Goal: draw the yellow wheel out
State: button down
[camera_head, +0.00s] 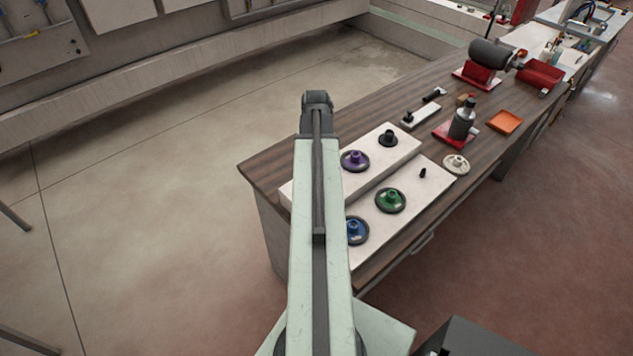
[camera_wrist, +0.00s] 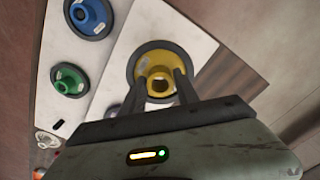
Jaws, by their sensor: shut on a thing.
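The yellow wheel (camera_wrist: 147,66) shows in the wrist view, a yellow hub with a hole on a dark round disc with a pale label. It is at or just above the white board (camera_wrist: 127,38); I cannot tell whether it touches it. My gripper (camera_wrist: 168,80) is shut on its hub, one finger on each side. In the head view my arm hides the yellow wheel and my fingertips.

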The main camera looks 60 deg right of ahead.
jog(key=shift+r+p, duration=0.3)
jog(key=shift+r, duration=0.25)
notch_tip(320, 180, up, 4)
jog(key=p, duration=0.4)
